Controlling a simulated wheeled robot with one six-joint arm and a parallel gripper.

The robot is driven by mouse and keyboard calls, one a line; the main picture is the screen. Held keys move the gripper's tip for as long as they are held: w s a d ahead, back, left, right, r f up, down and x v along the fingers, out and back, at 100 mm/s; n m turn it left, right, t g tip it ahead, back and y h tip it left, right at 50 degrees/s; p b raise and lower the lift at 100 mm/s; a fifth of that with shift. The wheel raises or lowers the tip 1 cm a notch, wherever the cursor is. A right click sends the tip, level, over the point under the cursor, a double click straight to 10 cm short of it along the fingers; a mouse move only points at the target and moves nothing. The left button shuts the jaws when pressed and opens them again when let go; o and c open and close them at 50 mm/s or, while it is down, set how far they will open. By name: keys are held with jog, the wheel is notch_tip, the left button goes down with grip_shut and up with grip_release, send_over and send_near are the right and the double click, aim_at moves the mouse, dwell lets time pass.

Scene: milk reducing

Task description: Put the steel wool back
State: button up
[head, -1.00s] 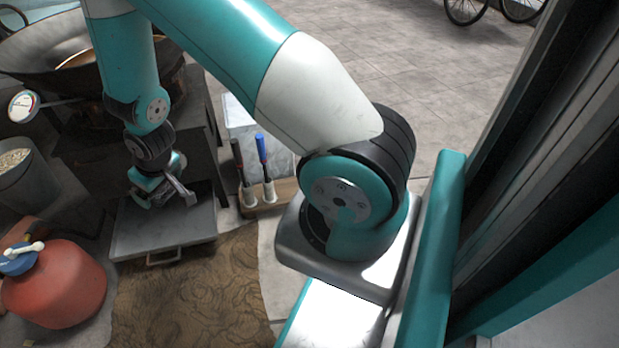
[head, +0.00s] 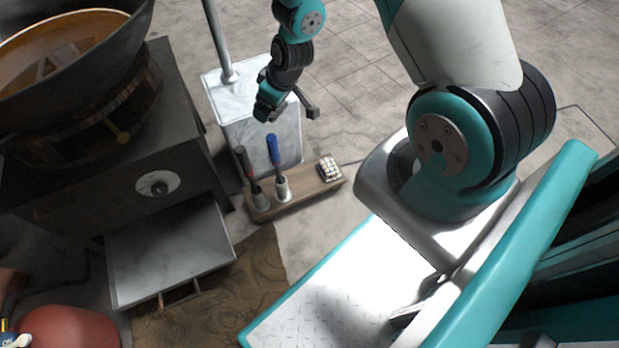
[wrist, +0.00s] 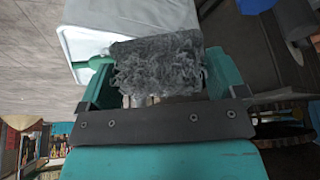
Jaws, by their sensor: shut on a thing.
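The steel wool (wrist: 158,62) is a grey, fuzzy block. In the wrist view it sits between the two teal fingers of my gripper (wrist: 157,85), which is shut on it. In the head view my gripper (head: 287,108) hangs in front of the white-grey box, above and behind the wooden rack (head: 310,190). I cannot make out the steel wool in the head view. The rack holds a red-and-black tool (head: 245,165) and a blue-handled tool (head: 273,152) in cups at its left. A small checkered block (head: 329,168) lies at its right end.
A dark stove with a large wok (head: 70,60) stands at left, its metal tray (head: 170,250) pulled out. The white-grey box (head: 235,115), with a metal pole on it, is behind the rack. A red container (head: 65,328) is at lower left. Open tiled floor lies behind.

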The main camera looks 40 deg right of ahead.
jog(key=s+d+f+n+g+y+b, duration=0.35)
jog(key=s+f+n, duration=0.35)
jog(key=f+n, duration=0.3)
jog(key=b, duration=1)
send_near(304, 183)
jog(key=shift+n+h, duration=0.35)
jog(key=shift+n, duration=0.05)
jog(key=x, duration=0.6)
jog(key=shift+a, duration=0.35)
